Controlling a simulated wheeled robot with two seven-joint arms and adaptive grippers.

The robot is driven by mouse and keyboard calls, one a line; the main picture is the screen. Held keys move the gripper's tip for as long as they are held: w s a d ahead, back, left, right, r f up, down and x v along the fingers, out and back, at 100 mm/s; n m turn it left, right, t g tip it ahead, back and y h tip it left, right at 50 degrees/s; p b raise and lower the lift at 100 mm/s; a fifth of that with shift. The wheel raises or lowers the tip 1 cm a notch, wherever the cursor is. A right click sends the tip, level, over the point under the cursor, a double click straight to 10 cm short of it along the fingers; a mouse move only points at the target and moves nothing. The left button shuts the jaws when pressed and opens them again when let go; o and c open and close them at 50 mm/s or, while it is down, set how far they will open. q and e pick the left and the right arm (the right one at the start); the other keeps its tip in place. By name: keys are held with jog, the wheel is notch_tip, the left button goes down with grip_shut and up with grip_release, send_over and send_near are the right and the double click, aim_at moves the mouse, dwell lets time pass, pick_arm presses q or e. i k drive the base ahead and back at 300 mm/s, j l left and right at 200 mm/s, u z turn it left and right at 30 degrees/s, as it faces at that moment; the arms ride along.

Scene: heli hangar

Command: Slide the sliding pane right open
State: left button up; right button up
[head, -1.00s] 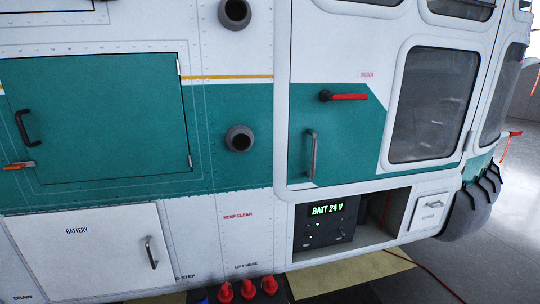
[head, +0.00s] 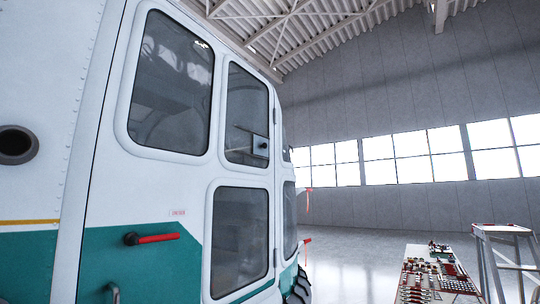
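The helicopter's white and green side fills the left of the head view. Its door has an upper window (head: 170,85) and a tall lower window (head: 240,238). Another upper window, to the right, holds a small clear pane (head: 259,152) with a dark round knob (head: 263,145). This seems to be the sliding pane; I cannot tell whether it is shut or partly open. Neither of my grippers is in view.
A red door handle (head: 155,238) sticks out below the windows. A table (head: 405,282) covered with small parts stands at the lower right, beside a metal stepladder (head: 497,232). The floor between helicopter and table is clear.

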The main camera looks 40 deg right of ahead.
aim_at(261, 144)
jog(key=z, duration=1.1)
